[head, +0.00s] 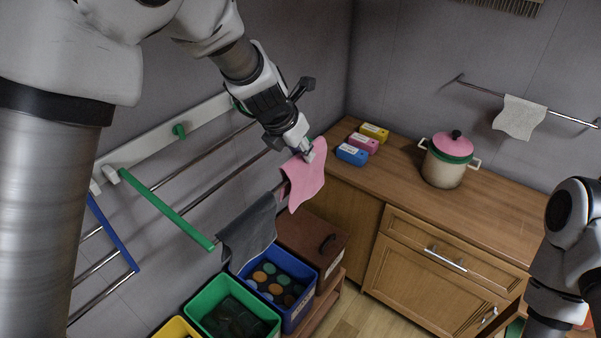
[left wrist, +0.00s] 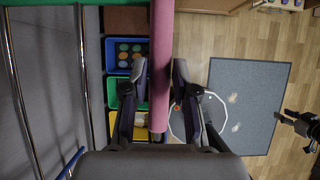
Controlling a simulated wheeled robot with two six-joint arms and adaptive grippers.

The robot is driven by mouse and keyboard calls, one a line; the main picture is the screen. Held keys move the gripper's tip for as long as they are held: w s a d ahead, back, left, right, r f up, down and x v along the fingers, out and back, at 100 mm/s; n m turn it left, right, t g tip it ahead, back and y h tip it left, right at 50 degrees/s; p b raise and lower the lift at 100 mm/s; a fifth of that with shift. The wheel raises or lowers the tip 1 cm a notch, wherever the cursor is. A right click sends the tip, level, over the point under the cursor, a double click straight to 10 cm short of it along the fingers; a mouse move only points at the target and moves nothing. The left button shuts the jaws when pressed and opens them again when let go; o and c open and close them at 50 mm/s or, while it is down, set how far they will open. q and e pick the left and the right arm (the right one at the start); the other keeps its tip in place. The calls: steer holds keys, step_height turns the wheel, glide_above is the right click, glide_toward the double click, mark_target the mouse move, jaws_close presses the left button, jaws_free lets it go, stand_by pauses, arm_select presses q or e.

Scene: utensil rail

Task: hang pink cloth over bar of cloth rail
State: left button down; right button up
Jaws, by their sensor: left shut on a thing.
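The pink cloth (head: 308,182) hangs in two flaps from my left gripper (head: 306,154), which is shut on its top fold. In the left wrist view, the cloth (left wrist: 161,60) is a long strip between the fingers of the left gripper (left wrist: 160,95). The cloth rail has green arms (head: 165,208) and several metal bars. The cloth lines up with the outermost bar, its flaps seeming to straddle it; whether it touches the bar is hidden. A dark grey cloth (head: 249,230) hangs over that bar, nearer the camera. My right gripper (left wrist: 299,124) shows small at the right edge of the left wrist view.
Blue (head: 299,314), green (head: 201,304) and yellow bins stand below the rail. A wooden counter (head: 400,180) holds a pot (head: 446,165) and small coloured boxes (head: 352,154). A white cloth (head: 519,117) hangs on a wall bar. A blue-armed rail (head: 112,235) is at left.

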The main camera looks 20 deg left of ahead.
arm_select(q)
steer(key=shift+s+r+p, duration=0.15)
steer(key=shift+r+p, duration=0.9)
steer(key=shift+r, duration=1.15)
step_height(320, 180, up, 8)
stand_by(0.7)
